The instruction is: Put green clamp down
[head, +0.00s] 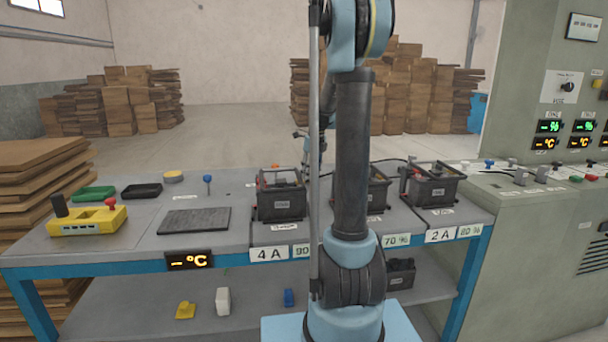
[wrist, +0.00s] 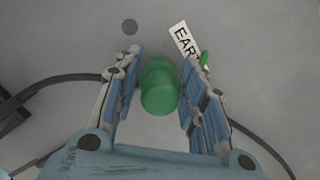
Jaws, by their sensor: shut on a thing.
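The green clamp (wrist: 160,92) shows in the wrist view between the fingers of my gripper (wrist: 162,62), which is shut on it. Beneath is a grey surface with a white label (wrist: 184,40) reading "EAR", the rest of it hidden. A small green piece shows beside the label, near the right finger. I cannot tell whether the clamp touches the surface. In the head view my own arm blocks the middle of the bench, and I cannot make out the clamp or the fingers there.
Black batteries (head: 281,203) (head: 432,190) stand on the grey bench, one partly behind my arm. A dark cable (wrist: 62,79) runs near the fingers. A yellow device (head: 87,221), dark mat (head: 194,222) and green tray (head: 93,194) lie left. A control cabinet (head: 540,235) stands right.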

